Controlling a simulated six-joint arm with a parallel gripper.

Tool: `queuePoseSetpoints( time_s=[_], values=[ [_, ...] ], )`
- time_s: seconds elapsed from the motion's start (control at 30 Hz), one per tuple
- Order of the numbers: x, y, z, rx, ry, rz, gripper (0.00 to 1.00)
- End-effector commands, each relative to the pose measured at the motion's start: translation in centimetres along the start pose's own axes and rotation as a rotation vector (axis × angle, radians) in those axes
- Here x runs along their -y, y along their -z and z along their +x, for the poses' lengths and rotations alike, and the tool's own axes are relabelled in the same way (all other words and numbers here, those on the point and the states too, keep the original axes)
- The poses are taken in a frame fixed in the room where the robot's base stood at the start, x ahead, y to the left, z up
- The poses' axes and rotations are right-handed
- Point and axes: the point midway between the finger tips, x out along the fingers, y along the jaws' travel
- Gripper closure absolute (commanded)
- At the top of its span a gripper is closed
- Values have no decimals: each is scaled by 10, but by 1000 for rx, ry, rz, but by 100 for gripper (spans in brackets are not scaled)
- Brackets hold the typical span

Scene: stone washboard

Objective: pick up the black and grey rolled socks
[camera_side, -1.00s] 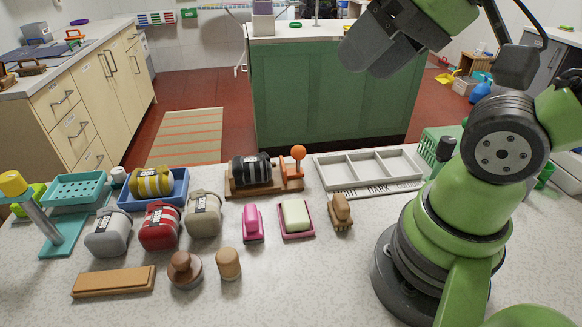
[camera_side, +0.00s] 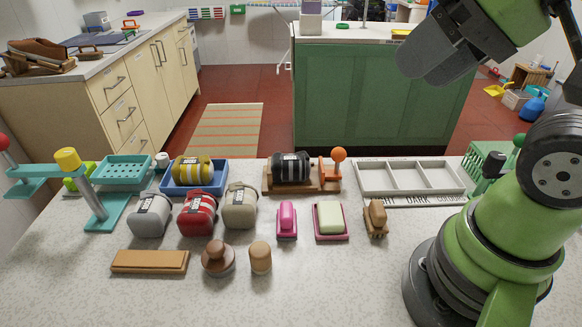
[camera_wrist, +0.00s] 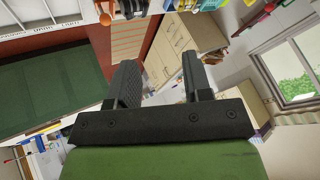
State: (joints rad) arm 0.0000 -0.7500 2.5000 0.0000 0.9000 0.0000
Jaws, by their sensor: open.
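The black and grey rolled socks (camera_side: 291,170) are a dark striped roll with a label. They rest on a wooden stand (camera_side: 272,189) with an orange ball at its right, at the back of the speckled worktop. My gripper (camera_side: 418,64) is high above the worktop, to the right of the socks and well apart from them. In the wrist view my gripper (camera_wrist: 158,65) shows two spread fingers with nothing between them. A dark shape lies at the top edge there, too cut off to identify surely.
Yellow rolled socks (camera_side: 193,171) sit in a blue tray (camera_side: 216,190). Grey, red and beige rolls (camera_side: 239,207) stand in front. A pink brush (camera_side: 287,220), a soap dish (camera_side: 331,236) and a divided white tray (camera_side: 376,178) lie to the right. The front worktop is mostly clear.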

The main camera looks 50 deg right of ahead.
Motion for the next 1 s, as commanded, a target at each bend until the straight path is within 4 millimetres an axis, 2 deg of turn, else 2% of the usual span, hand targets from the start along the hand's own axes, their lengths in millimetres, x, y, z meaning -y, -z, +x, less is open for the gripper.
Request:
queuePoseSetpoints(
  time_s=[0.03,0.17,0.2,0.47,0.63,0.77,0.87,1.0],
  values=[
    [0,0,0,0,0,0,45],
    [0,0,0,0,0,0,15],
    [0,0,0,0,0,0,13],
    [0,1,0,2,-2,-4,13],
    [2,19,10,46,-36,-85,13],
    [4,48,32,126,-84,-232,13],
    [1,71,56,197,-113,-363,13],
    [-8,96,100,307,-134,-543,13]
  ],
)
